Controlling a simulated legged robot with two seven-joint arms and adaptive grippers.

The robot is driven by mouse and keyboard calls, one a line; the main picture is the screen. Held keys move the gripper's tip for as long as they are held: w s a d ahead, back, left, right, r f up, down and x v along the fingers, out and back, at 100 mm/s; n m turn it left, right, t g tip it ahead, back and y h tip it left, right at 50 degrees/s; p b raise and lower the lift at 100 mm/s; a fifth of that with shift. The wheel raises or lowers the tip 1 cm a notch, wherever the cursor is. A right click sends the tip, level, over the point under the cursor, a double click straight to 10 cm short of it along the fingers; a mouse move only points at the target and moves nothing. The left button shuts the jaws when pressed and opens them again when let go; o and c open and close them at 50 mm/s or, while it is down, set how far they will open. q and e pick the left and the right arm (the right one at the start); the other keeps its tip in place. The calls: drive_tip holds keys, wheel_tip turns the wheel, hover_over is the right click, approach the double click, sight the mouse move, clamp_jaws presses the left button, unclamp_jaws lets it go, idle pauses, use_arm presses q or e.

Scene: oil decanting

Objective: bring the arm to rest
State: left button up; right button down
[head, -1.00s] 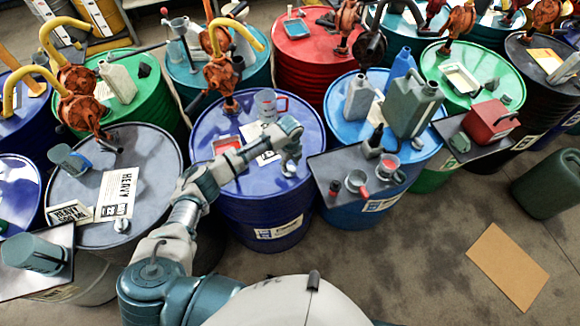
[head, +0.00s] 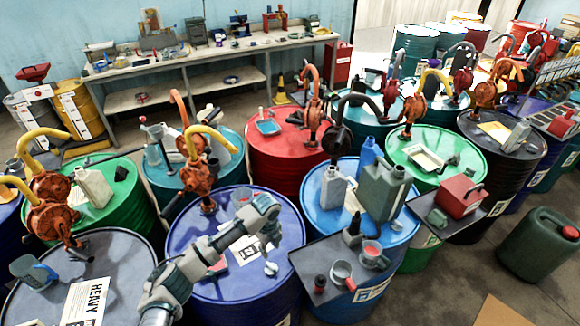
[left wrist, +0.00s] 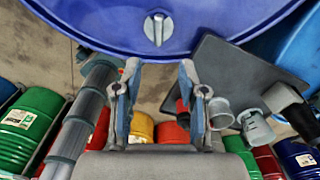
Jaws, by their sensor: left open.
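My left arm reaches up from the bottom of the head view over the dark blue drum (head: 185,270). My left gripper (head: 270,240) hangs near the right part of that drum's lid, above a silver cap (head: 270,268). In the left wrist view my left gripper (left wrist: 160,66) shows two separated fingers with nothing between them. The blue drum's rim (left wrist: 160,52) and the cap (left wrist: 158,28) lie beyond the fingertips. My right gripper is in neither view.
A dark side tray (head: 308,262) with cups juts out right of the drum. Hand pumps, including an orange one (head: 200,165), rise from nearby drums. A green-grey jerrycan (head: 385,190) stands on the light blue drum (head: 315,205). A workbench (head: 200,60) stands behind.

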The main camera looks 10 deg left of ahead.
use_arm(q)
drive_tip(key=s+d+f+n+t+h, duration=0.1)
drive_tip(key=s+d+f+n+h, duration=0.1)
drive_tip(key=s+d+f+n, duration=0.45)
drive_tip(key=s+d+f+n+h, duration=0.15)
drive_tip(key=s+f, duration=0.25)
drive_tip(key=s, duration=0.5)
drive_tip(key=s+a+n+t+y, duration=0.3)
drive_tip(key=s+a+n, duration=1.1)
drive_tip(key=s+n, duration=0.3)
wheel_tip(320, 180, down, 28)
drive_tip(key=s+m+g+b, duration=0.2)
drive_tip(key=b, duration=0.1)
drive_tip(key=s+a+f+g+b, duration=0.1)
drive_tip(key=s+a+f+b, duration=0.1)
drive_tip(key=s+f, duration=1.6)
wheel_tip(320, 180, down, 2)
drive_tip(key=shift+a+f+b, duration=0.15)
drive_tip(key=shift+a+b, duration=0.1)
drive_tip(key=shift+b, duration=0.3)
